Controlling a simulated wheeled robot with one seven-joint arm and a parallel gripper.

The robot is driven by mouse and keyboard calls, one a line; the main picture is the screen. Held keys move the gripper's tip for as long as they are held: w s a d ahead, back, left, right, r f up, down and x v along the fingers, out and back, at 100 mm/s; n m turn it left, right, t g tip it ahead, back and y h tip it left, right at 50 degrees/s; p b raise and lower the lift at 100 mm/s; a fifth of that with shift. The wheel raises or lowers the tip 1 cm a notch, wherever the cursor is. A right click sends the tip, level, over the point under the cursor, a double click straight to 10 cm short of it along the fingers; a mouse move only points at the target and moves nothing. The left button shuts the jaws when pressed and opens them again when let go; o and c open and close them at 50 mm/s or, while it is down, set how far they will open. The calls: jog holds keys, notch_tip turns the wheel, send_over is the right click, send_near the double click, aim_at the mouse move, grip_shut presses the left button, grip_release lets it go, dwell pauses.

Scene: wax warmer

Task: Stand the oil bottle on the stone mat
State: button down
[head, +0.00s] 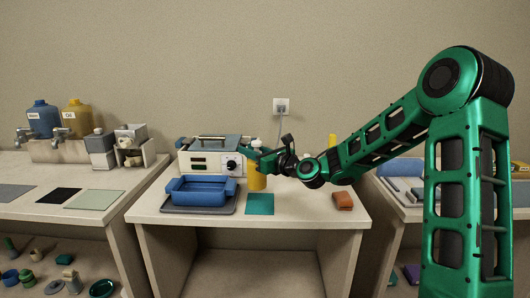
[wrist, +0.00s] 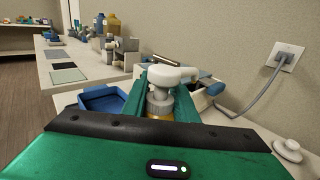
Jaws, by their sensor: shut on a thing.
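The oil bottle (head: 257,181), yellow with a white pump top, is upright at the middle of the centre table, just right of the wax warmer (head: 211,157). My gripper (head: 251,160) is shut on its upper part from the right. In the wrist view the white pump head (wrist: 172,75) and grey collar sit between my green fingers (wrist: 160,107). I cannot tell whether its base touches the table. Several flat mats lie about: grey (head: 12,193), black (head: 62,195) and pale grey-green (head: 94,199) on the left counter, teal (head: 260,204) in front of the bottle. Which is stone is unclear.
A blue tray (head: 198,192) sits on a dark pad in front of the warmer. A brown block (head: 343,200) lies at right. Blue and yellow jugs (head: 76,117) with taps stand at the left counter's back. A gap separates the left counter and centre table.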

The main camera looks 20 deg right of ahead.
aim_at(254, 168)
jog(key=shift+d+f, duration=0.15)
jog(key=shift+d, duration=0.45)
jog(key=shift+h, duration=0.3)
jog(key=shift+d+m, duration=0.1)
jog(key=shift+m, duration=0.2)
jog(key=shift+w+f, duration=0.2)
jog(key=shift+f, duration=2.65)
jog(key=shift+s+r+t+h, duration=0.1)
jog(key=shift+t+h, duration=0.2)
jog(key=shift+f, duration=0.6)
